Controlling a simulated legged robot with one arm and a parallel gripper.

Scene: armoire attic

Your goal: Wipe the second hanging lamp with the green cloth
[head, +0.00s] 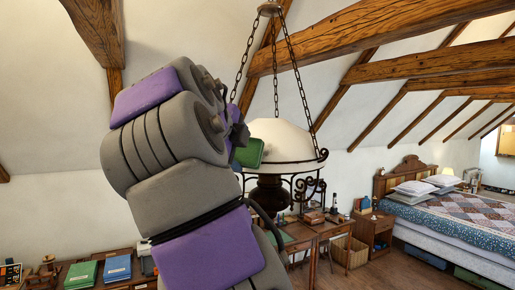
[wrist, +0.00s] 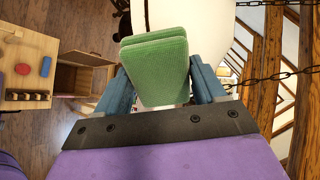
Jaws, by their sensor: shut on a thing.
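The hanging lamp (head: 281,141) has a white glass shade and a dark metal body, and hangs on chains from the ceiling in the head view. Its white shade (wrist: 200,14) fills the top middle of the wrist view. My gripper (wrist: 158,80) is shut on the folded green cloth (wrist: 155,62). In the head view the cloth (head: 250,153) is at the left side of the shade, beside or against it; I cannot tell if they touch. My arm hides part of the lamp's left side. No other hanging lamp shows.
Chains (head: 297,70) run up from the lamp, near wooden ceiling beams (head: 375,30). A desk (head: 300,235) with small items stands below and behind. A bed (head: 450,215) is at the right. Green and blue books (head: 117,268) lie on a table at lower left.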

